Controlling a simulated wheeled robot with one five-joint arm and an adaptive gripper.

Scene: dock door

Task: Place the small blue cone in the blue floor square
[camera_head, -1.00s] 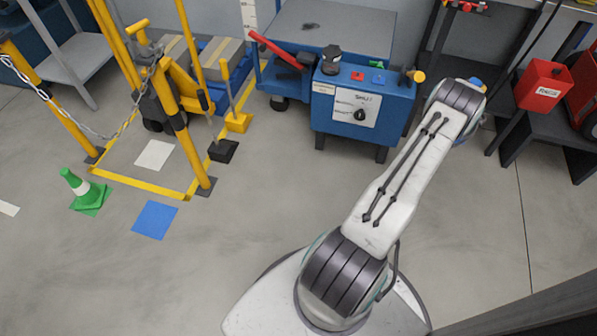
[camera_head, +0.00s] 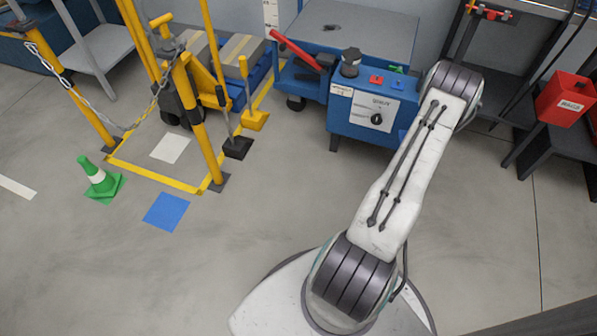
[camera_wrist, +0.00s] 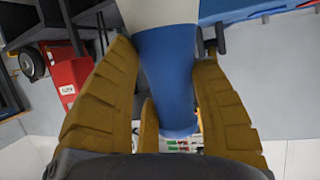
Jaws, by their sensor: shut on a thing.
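My gripper (camera_wrist: 168,100) is shut on the small blue cone (camera_wrist: 167,72), whose blue body and white band show between the two brown fingers in the wrist view. In the head view my gripper and the cone are hidden behind the arm. The blue floor square (camera_head: 166,212) lies flat and bare on the floor at the left, just in front of the yellow floor frame. The held cone is far to the right of it.
A green cone (camera_head: 98,180) stands left of the blue square. A white floor square (camera_head: 170,148) lies inside the yellow floor frame (camera_head: 150,177), beside yellow posts. Floor right of the square is clear.

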